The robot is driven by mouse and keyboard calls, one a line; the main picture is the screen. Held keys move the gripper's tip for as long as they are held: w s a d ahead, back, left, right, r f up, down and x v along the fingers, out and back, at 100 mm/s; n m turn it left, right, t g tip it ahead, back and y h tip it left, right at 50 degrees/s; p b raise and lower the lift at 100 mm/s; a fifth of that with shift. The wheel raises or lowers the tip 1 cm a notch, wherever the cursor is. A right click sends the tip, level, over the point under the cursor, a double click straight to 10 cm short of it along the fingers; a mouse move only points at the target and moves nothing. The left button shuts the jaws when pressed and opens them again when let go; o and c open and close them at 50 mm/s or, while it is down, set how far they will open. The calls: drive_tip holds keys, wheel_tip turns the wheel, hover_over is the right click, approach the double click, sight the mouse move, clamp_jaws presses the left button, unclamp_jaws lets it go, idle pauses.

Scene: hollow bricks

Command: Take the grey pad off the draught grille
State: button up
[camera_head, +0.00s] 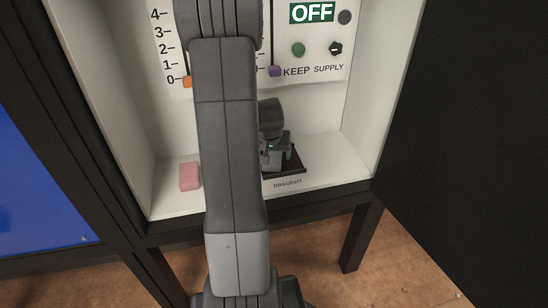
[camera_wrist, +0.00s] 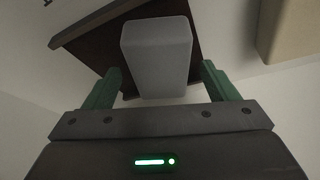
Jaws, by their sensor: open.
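The grey pad (camera_wrist: 157,55) is an upright-looking block on the dark draught grille (camera_wrist: 95,42) in the wrist view. My gripper (camera_wrist: 160,69) is open, with one green finger on either side of the pad's near end. Gaps show between the fingers and the pad, so it is not gripped. In the head view, my gripper (camera_head: 277,156) is low over the dark grille (camera_head: 296,172), behind the "DRAUGHT" label. The pad cannot be made out there, as my arm and gripper cover that spot.
A pink block (camera_head: 189,176) stands on the white cabinet floor left of my arm. A pale block (camera_wrist: 290,30) shows at the wrist view's upper right. The back panel (camera_head: 325,50) has sliders, knobs and an "OFF" display. The cabinet's right wall (camera_head: 375,80) stands beyond free floor.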

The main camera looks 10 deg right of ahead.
drive_tip(key=shift+f+b, duration=0.25)
drive_tip(key=shift+b, duration=0.05)
idle(0.4)
drive_tip(key=c, duration=1.1)
drive_tip(key=shift+o, duration=0.2)
